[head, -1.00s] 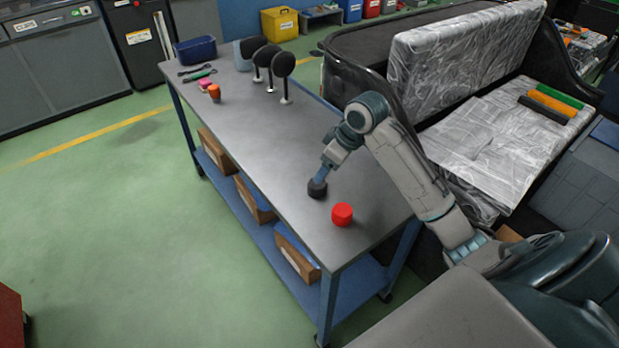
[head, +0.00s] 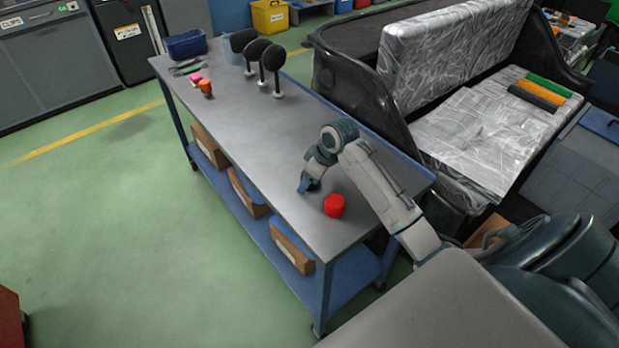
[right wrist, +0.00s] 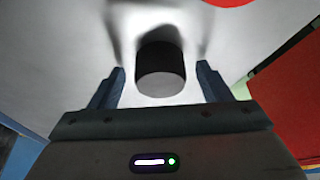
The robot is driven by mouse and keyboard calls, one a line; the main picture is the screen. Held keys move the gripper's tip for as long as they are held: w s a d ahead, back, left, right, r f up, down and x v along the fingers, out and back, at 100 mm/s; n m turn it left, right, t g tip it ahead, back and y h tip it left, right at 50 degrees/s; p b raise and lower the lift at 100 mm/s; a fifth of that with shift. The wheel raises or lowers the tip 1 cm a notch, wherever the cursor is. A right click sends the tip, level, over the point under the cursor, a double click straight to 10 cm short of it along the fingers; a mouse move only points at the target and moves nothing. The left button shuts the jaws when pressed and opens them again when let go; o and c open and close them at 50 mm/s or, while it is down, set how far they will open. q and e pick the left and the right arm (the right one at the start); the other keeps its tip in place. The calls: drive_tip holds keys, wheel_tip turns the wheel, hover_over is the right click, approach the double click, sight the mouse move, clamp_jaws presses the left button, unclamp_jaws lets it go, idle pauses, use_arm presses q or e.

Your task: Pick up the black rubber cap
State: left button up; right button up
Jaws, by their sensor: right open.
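The black rubber cap (right wrist: 160,64) is a short dark cylinder on the grey workbench top (head: 240,135). In the right wrist view it sits between the two fingers of my right gripper (right wrist: 161,72), with a gap visible on each side. In the head view my right gripper (head: 306,185) is low at the bench top and largely hides the cap. The fingers are open and hold nothing. My left gripper is not in view.
A red cap (head: 334,205) stands close by on the bench. Black round paddles (head: 258,55), a blue bin (head: 187,45) and small orange and pink pieces are at the far end. The middle of the bench is clear. A plastic-wrapped seat (head: 480,140) is to the right.

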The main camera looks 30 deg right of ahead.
drive_tip(key=c, duration=1)
drive_tip(key=shift+c, duration=0.2)
